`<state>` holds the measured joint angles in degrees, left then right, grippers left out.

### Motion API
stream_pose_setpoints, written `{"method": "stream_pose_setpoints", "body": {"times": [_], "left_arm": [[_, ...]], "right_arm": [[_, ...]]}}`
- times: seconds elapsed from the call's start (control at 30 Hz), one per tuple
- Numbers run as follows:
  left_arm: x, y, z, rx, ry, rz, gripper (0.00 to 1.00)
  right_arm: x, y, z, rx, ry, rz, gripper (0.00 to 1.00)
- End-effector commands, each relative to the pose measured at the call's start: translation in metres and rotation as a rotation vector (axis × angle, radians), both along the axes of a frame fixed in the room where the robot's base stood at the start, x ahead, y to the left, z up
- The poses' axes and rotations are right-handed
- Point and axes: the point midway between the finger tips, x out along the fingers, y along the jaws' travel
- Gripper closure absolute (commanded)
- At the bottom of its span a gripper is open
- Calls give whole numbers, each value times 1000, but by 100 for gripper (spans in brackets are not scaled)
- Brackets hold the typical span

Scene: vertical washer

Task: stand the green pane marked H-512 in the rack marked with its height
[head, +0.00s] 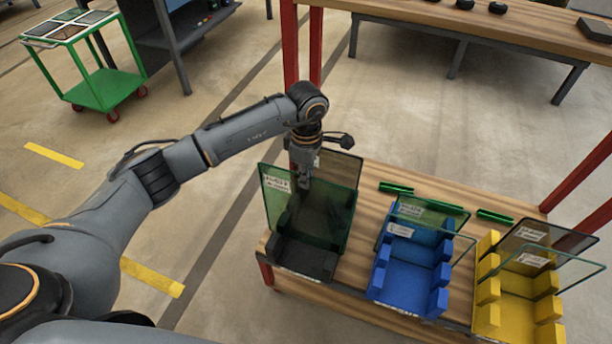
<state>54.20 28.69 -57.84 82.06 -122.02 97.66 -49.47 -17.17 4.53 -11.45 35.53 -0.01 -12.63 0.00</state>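A large dark green pane (335,224) with a white label at its upper left stands in the black rack (303,261) at the left of the table. The label print is too blurred to read. My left gripper (304,183) points down at the middle of that pane's top edge. Its fingertips overlap the edge, partly seen through the glass, and I cannot tell whether they grip it. A greyish pane (338,167) with a label shows just behind. The blue rack (407,277) holds greenish panes with labels. My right gripper is not in view.
A yellow rack (515,312) holds a grey pane and a clear pane at the right. Several green bars lie on the wooden table (364,211) behind the racks. A green cart (104,88) with panes stands at the far left. A red post (290,45) rises behind my gripper.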

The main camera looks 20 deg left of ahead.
Motion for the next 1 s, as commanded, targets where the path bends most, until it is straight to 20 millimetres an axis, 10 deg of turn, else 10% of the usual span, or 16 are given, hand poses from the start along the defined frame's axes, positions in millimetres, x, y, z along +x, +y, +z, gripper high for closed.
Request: {"method": "stream_pose_setpoints", "body": {"times": [1.0], "left_arm": [[1, -1, -56, -2, -4, 0, 100]], "right_arm": [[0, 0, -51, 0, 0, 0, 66]]}}
